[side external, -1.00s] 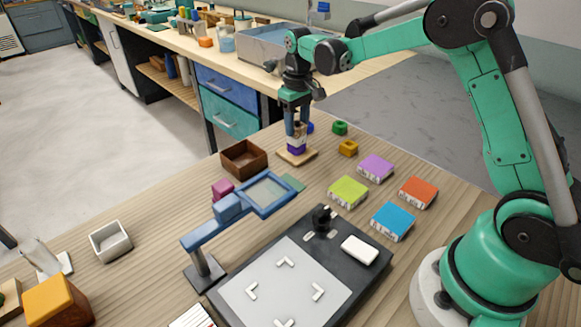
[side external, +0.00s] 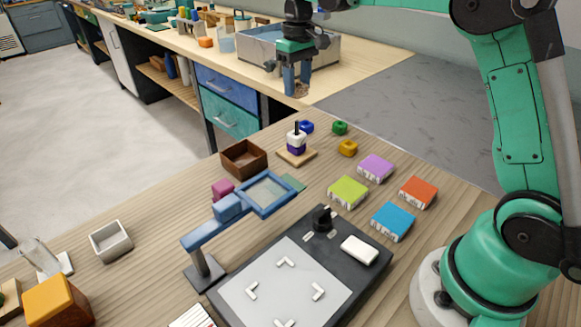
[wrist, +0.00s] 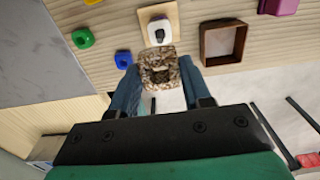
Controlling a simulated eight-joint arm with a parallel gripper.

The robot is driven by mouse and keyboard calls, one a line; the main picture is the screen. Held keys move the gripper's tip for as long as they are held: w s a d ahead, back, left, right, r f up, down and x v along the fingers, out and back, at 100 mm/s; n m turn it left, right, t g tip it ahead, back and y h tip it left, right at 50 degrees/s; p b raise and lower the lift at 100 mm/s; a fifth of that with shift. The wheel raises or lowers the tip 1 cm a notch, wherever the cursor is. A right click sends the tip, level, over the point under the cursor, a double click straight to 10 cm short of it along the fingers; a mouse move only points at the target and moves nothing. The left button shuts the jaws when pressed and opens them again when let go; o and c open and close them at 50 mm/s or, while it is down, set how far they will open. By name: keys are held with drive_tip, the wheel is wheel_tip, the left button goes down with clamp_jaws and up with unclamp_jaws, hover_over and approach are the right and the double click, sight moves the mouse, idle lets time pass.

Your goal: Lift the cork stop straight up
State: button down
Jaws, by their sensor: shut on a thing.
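The cork stop (side external: 301,91) is a speckled brown piece. My gripper (side external: 297,88) is shut on it and holds it high in the air, well clear of the stand. In the wrist view the cork stop (wrist: 158,72) sits between my two blue fingers, with a dark hollow in its middle. Below it, a wooden stand (side external: 306,158) on the table carries an upright dark rod (side external: 297,127). A white piece (side external: 296,138) and a purple piece (side external: 296,149) are stacked around the rod. The rod's top is bare.
Blue (side external: 307,126), green (side external: 340,128) and yellow (side external: 348,148) pieces lie loose beside the stand. A brown open box (side external: 243,159) stands to its left. Several coloured blocks lie to the right, and a blue-framed magnifier (side external: 265,192) is in front.

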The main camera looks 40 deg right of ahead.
drive_tip(key=shift+r, duration=0.5)
drive_tip(key=shift+a, duration=0.1)
